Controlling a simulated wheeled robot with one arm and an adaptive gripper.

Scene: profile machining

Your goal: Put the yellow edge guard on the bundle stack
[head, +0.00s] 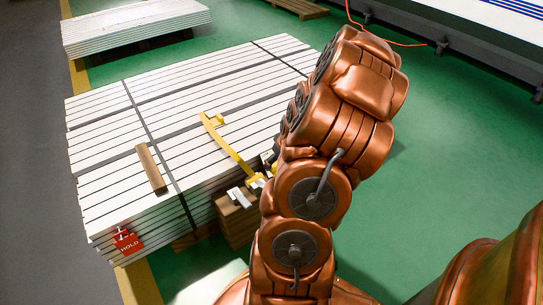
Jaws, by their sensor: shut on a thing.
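The bundle stack (105,180) is a broad pile of white profiles with dark gaps and dark straps, left of my arm in the head view. The yellow edge guard (234,152) is a long, thin yellow strip with a bent far end. In the picture it reaches across the right part of the stack's top; I cannot tell whether it touches it. My gripper (265,172) is at the guard's near end, by the stack's near right edge, and is shut on it. My copper arm hides most of the gripper.
A wooden batten (150,168) lies on the stack's top. A red HOLD tag (127,242) hangs at its front left corner. Wooden blocks (236,220) with pale pieces on top stand against its near side. Another white stack (135,24) is behind. Green floor is clear at right.

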